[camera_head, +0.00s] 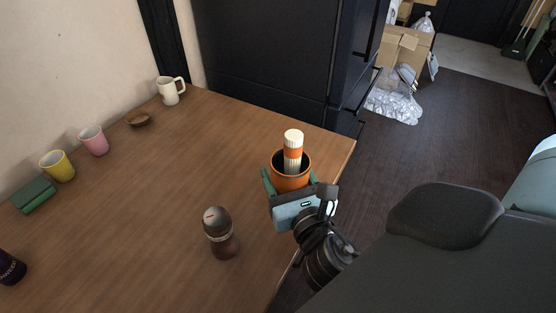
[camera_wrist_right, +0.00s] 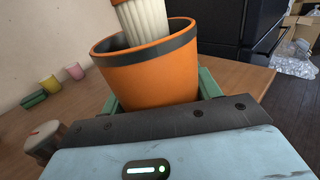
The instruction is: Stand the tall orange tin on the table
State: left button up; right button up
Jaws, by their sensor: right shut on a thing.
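The orange tin (camera_head: 291,183) has a dark rim and is upright near the table's right edge in the head view. A ribbed cream cylinder with an orange band (camera_head: 293,150) stands up out of it. My right gripper (camera_head: 290,186) is shut on the tin, with one green finger on each side. The right wrist view shows the tin (camera_wrist_right: 150,78) close up, with the cylinder (camera_wrist_right: 145,22) inside. Its base is hidden behind the gripper, so I cannot tell whether it touches the wooden table (camera_head: 150,220). My left gripper is not in view.
A cream mug (camera_head: 170,91), small brown bowl (camera_head: 138,118), pink cup (camera_head: 93,141), yellow cup (camera_head: 57,166) and green box (camera_head: 34,195) line the wall side. A dark can (camera_head: 10,267) is at far left. The table's middle is clear.

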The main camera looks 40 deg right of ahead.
jog(key=shift+r, duration=0.1)
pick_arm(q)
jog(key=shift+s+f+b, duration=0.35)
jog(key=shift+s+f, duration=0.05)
pick_arm(e)
jog(key=w+d+f, duration=0.1)
jog(key=w+d, duration=0.8)
jog(key=w, duration=0.4)
jog(key=shift+f, duration=0.25)
jog(key=shift+f+b, duration=0.75)
jog(key=shift+f, duration=1.15)
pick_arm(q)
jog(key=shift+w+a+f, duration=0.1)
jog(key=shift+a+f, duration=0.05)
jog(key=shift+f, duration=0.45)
pick_arm(e)
jog(key=shift+r, duration=0.1)
jog(key=o, duration=1)
